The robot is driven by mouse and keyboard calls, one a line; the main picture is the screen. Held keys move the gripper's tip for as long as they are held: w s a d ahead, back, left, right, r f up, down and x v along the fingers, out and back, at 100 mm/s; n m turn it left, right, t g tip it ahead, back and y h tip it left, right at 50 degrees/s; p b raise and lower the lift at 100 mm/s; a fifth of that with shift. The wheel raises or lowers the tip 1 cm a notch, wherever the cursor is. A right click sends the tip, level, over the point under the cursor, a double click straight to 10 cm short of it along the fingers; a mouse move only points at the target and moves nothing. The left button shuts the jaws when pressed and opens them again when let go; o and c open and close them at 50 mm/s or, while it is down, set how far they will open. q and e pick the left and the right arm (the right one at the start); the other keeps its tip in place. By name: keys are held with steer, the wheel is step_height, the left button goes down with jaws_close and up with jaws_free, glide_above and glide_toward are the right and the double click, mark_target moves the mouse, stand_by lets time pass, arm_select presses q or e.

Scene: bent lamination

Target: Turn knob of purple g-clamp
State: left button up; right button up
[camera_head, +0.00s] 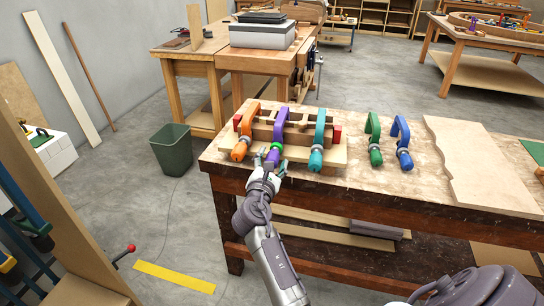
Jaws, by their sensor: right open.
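The purple g-clamp (280,122) is on the wooden lamination form (255,131) at the workbench's left end, between an orange clamp (245,125) and a teal clamp (319,135). Its purple knob (272,158) points toward me and down, past a bright green ring. My right gripper (268,166) is open at the knob, with its fingers close to the knob's end. I cannot tell whether they touch it. The gripper partly hides the knob's end. My left gripper is not in view.
The workbench (350,181) also bears a green clamp (374,142), a blue clamp (403,147) and a wavy-edged board (475,170) to the right. A dark green bin (172,150) stands on the floor at left. The bench front below the form is an edge near my arm.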

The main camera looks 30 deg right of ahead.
mark_target(272, 156)
step_height(272, 156, up, 10)
stand_by(0.4)
steer(key=shift+f, duration=0.1)
stand_by(0.4)
